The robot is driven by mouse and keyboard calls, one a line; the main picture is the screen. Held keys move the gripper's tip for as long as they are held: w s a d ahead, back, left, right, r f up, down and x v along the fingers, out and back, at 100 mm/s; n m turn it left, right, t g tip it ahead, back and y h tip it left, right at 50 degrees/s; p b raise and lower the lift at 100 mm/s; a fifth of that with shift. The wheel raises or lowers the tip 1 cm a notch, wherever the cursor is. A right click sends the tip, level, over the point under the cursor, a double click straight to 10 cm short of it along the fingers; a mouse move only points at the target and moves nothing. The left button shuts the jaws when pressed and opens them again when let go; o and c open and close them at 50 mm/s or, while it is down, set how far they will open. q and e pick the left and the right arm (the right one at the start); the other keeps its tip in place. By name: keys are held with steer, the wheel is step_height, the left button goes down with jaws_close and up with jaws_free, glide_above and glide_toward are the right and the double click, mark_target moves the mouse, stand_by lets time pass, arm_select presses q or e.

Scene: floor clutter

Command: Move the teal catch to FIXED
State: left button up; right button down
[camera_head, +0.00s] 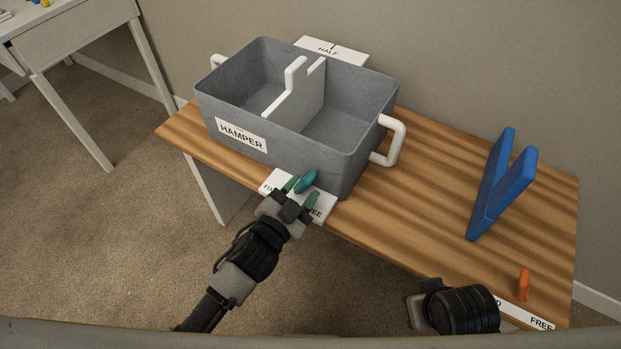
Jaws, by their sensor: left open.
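The teal catch (307,181) is a small rounded lever at the front of the grey hamper, above a white label plate (268,184). The plate reads FIX at its left end and EE at its right end; my gripper covers the middle. The catch leans up and to the right, near the middle of the plate. My left gripper (301,192) is open, its green-tipped fingers on either side of the catch. I cannot tell whether they touch it. My right arm's end (440,306) is low at the table's front edge; its fingers cannot be made out.
The grey hamper (225,107) has white side handles and a pale divider (297,95). A HALF label (330,49) lies behind it. A blue V-shaped stand (493,190) and an orange catch (524,284) by a FREE label are at right. Wooden tabletop (420,200) between is clear.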

mark_target(305, 187)
arm_select(q)
steer(key=shift+x, duration=1.95)
arm_select(e)
steer(key=shift+v, duration=0.95)
arm_select(q)
jaws_close()
